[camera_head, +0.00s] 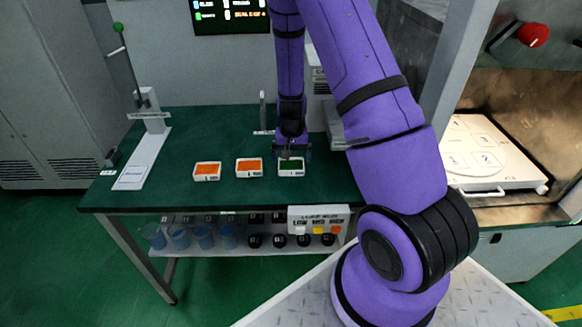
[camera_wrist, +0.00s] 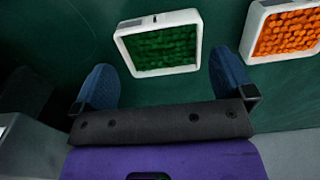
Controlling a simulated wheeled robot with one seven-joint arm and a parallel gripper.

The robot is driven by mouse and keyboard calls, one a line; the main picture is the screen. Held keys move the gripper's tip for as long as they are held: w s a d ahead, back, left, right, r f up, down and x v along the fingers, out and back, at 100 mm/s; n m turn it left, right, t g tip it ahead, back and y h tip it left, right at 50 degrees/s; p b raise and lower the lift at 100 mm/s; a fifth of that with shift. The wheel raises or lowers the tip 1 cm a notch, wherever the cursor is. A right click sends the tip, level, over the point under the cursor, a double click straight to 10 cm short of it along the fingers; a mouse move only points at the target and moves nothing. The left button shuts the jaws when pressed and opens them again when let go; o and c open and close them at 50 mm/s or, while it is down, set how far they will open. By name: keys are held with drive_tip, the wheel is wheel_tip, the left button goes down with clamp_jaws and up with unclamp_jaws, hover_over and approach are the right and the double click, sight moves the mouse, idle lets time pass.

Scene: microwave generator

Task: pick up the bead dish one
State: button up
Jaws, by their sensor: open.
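Three small white square dishes stand in a row on the green table. The right one (camera_head: 291,172) holds green beads. The middle one (camera_head: 249,168) and the left one (camera_head: 207,171) hold orange beads. The dish numbers are too small to read. My gripper (camera_head: 291,153) is over the green-bead dish, fingers down. In the wrist view, the green-bead dish (camera_wrist: 160,47) lies just ahead of and between my spread blue fingers (camera_wrist: 163,65), apart from them. My gripper is empty. An orange-bead dish (camera_wrist: 288,32) is at the upper right.
A stand with a green-tipped lever (camera_head: 148,115) is at the table's left. A grey box (camera_head: 335,125) stands right of my gripper. At right is an open chamber with a white numbered tray (camera_head: 490,155). Blue cups (camera_head: 203,236) and dark ones sit on the lower shelf.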

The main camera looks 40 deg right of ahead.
sight(291, 164)
drive_tip(key=shift+w+f, duration=0.1)
drive_tip(key=shift+f, duration=1.85)
drive_tip(key=c, duration=0.7)
drive_tip(key=shift+o, duration=0.2)
drive_tip(key=shift+r, duration=0.2)
